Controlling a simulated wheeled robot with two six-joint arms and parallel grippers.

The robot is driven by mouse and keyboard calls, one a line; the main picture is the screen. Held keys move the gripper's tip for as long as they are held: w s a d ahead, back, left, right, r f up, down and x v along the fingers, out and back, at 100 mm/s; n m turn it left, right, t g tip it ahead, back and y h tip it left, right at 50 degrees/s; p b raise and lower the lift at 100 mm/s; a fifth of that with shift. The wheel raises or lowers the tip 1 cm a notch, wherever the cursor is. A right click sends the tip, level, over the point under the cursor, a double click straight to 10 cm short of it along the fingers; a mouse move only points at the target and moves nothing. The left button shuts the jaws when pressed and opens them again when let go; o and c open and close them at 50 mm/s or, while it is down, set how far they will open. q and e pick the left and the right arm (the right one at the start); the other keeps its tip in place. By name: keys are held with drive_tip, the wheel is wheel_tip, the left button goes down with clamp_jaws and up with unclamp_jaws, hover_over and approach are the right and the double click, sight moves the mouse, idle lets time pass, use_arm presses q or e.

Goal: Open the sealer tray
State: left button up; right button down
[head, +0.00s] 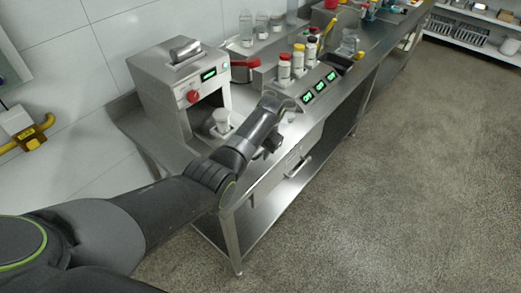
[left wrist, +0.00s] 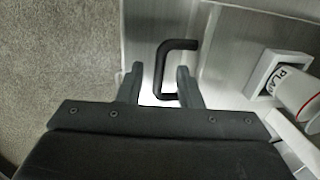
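The sealer (head: 185,85) is a metal box with a red knob and a green display, at the back left of the bench in the head view. A white cup (head: 222,121) stands in its front opening. In the left wrist view, a cup with a red band (left wrist: 298,90) sits by a white square holder (left wrist: 272,73). A black bent handle (left wrist: 160,62) stands out from a metal face there. My left gripper (left wrist: 160,85) is open, with one finger on each side of the handle; I cannot tell whether they touch it. My right gripper is out of view.
The steel bench (head: 345,85) carries several red- and yellow-capped bottles, a panel with green displays (head: 319,86) and glass jars. A drawer with a handle (head: 298,166) is below its front edge. The floor (head: 410,190) at right is clear.

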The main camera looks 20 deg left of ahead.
use_arm(q)
drive_tip(key=shift+r, duration=0.1)
drive_tip(key=shift+r, duration=0.3)
wheel_tip(320, 180, up, 16)
drive_tip(key=s+d+p, duration=0.1)
drive_tip(key=d, duration=0.1)
drive_tip(key=shift+d+r, duration=0.2)
drive_tip(key=shift+d, duration=0.2)
drive_tip(key=shift+s+f, duration=0.1)
drive_tip(key=shift+f, duration=0.05)
